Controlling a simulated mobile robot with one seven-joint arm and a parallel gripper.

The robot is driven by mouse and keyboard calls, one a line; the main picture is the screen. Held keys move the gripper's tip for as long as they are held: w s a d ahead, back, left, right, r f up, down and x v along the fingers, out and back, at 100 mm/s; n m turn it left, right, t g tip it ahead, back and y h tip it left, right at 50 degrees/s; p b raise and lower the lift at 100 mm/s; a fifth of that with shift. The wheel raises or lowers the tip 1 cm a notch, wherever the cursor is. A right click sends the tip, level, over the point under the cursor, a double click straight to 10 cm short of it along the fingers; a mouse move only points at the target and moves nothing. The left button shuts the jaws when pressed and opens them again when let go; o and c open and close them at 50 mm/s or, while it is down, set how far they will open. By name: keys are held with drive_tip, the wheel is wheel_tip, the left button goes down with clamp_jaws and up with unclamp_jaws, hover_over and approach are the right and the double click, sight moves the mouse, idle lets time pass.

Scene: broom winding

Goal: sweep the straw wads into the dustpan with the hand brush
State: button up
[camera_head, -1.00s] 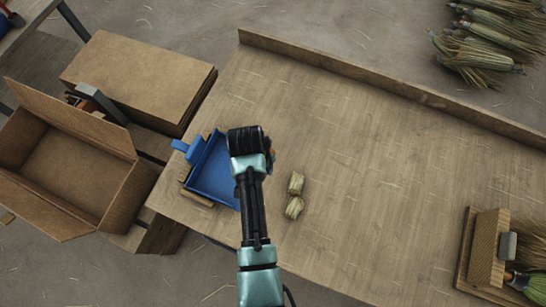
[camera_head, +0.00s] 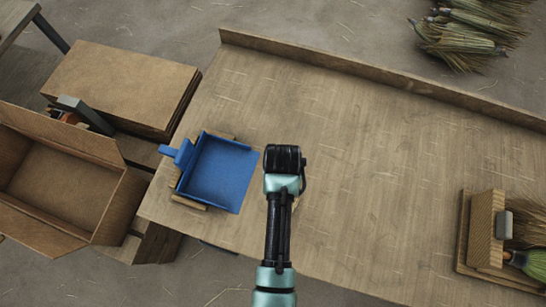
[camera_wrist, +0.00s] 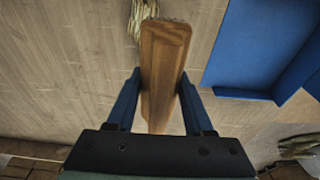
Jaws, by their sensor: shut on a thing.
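My gripper (camera_wrist: 162,100) is shut on the wooden hand brush (camera_wrist: 166,55), seen between its two blue fingers in the wrist view. Its bristles are hidden. In the head view my wrist (camera_head: 284,165) hides the brush and stands just right of the blue dustpan (camera_head: 218,177). The dustpan lies on the table with its open side toward my gripper and looks empty; its blue wall also shows in the wrist view (camera_wrist: 262,45). A straw wad (camera_wrist: 143,14) lies by the brush's far end in the wrist view. Another straw-like piece (camera_wrist: 298,146) shows past the dustpan.
An open cardboard box (camera_head: 55,180) and a flat stack of cardboard (camera_head: 125,85) stand left of the table. A raised wooden ledge (camera_head: 380,77) runs along the far table edge. A wooden holder (camera_head: 486,228) stands at right. The table's middle is clear.

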drive_tip(key=d+b, duration=0.1)
drive_tip(key=d, duration=0.2)
drive_tip(key=s+d+f+b, duration=0.1)
drive_tip(key=d, duration=0.2)
drive_tip(key=s+d+f+b, duration=0.1)
drive_tip(key=d, duration=0.1)
drive_tip(key=shift+s+d, duration=0.25)
drive_tip(key=shift+d, duration=0.15)
drive_tip(key=shift+s+d+f, duration=0.1)
drive_tip(key=shift+d+f, duration=0.15)
drive_tip(key=shift+d, duration=0.05)
drive_tip(key=b, duration=0.3)
hover_over(314, 198)
drive_tip(key=shift+s+f, duration=0.2)
drive_tip(key=shift+f, duration=1.9)
drive_tip(key=shift+f+b, duration=0.4)
drive_tip(key=shift+f, duration=0.3)
drive_tip(key=shift+r+p, duration=0.2)
drive_tip(key=shift+p, duration=0.25)
drive_tip(key=shift+a, duration=0.1)
